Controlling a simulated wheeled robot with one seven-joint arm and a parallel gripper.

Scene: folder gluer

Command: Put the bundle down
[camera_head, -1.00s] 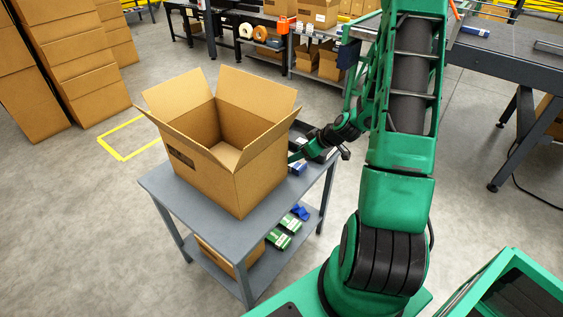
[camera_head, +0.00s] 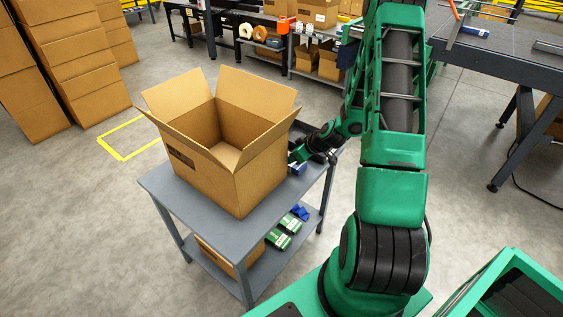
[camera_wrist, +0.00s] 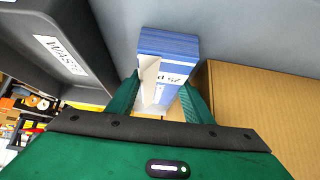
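The bundle (camera_wrist: 170,62) is a stack of flat blue and white cartons with printed lettering. In the wrist view it sits between the two fingers of my gripper (camera_wrist: 160,82), which look closed against its sides. In the head view the bundle (camera_head: 297,169) is a small blue patch at the right edge of the grey cart top (camera_head: 226,226), under my gripper (camera_head: 299,157). Its underside is hidden, so I cannot tell if it rests fully on the cart.
A large open cardboard box (camera_head: 240,185) stands on the cart, just left of the bundle. A dark bin (camera_wrist: 60,45) with a white label is on the other side. Green and blue packs (camera_head: 283,232) lie on the lower shelf. The gap between box and bin is narrow.

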